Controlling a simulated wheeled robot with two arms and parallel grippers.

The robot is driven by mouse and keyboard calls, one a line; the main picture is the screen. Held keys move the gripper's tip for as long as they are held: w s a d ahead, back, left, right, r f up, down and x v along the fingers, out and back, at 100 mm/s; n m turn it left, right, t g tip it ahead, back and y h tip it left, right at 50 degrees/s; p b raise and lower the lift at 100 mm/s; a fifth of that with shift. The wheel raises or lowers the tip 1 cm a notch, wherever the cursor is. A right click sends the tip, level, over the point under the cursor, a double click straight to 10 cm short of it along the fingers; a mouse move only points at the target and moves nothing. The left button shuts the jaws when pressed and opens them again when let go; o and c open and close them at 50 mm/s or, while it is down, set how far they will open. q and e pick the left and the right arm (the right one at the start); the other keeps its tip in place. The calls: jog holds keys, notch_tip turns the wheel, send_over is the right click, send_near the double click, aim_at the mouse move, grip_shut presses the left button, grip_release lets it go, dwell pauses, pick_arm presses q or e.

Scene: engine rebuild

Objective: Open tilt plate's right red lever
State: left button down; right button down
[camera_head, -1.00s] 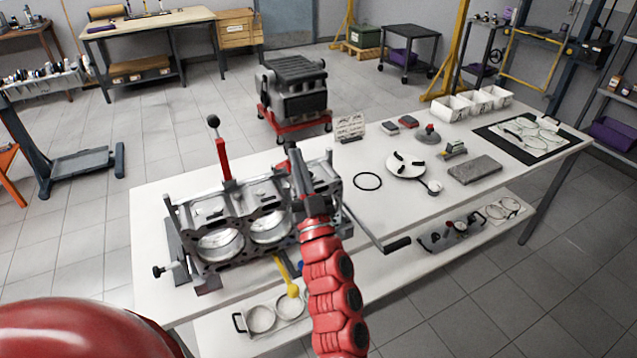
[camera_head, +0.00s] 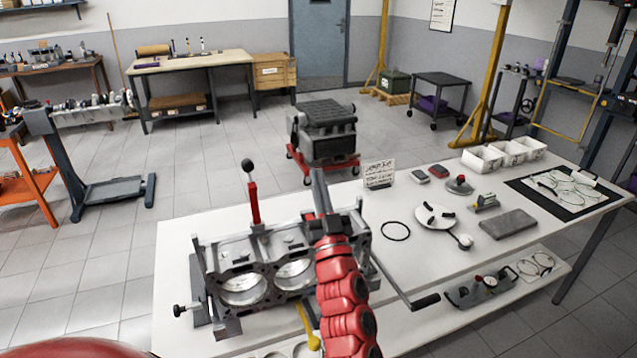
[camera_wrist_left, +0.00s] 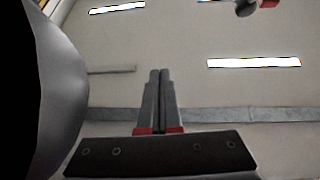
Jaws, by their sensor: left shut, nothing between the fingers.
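The tilt plate's grey metal frame (camera_head: 203,290) stands on the white table and bears an engine block (camera_head: 240,288) with round bores. One red lever (camera_head: 254,205) with a black knob stands upright at its back left. No second red lever shows clearly in the head view; my left arm hides part of the plate's right side. My left gripper (camera_head: 318,175) is shut and empty, above the right part of the block and pointing up and away. The left wrist view shows its closed fingers (camera_wrist_left: 160,73), and a dark knob (camera_wrist_left: 246,8) beside a red piece at the top right, apart from them.
A crank handle (camera_head: 425,301) sticks out at the plate's front right. A black ring (camera_head: 396,231), a round white plate (camera_head: 436,218) and a grey slab (camera_head: 508,224) lie on the table to the right. A black engine (camera_head: 325,130) stands on a red dolly behind.

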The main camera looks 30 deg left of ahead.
dwell(0.8)
pick_arm(q)
jog(key=b+v, duration=0.2)
jog(key=v, duration=1.5)
jog(key=shift+f+b, duration=0.2)
jog(key=shift+b, duration=0.15)
jog(key=shift+s+d, duration=0.1)
jog(key=shift+d, duration=0.05)
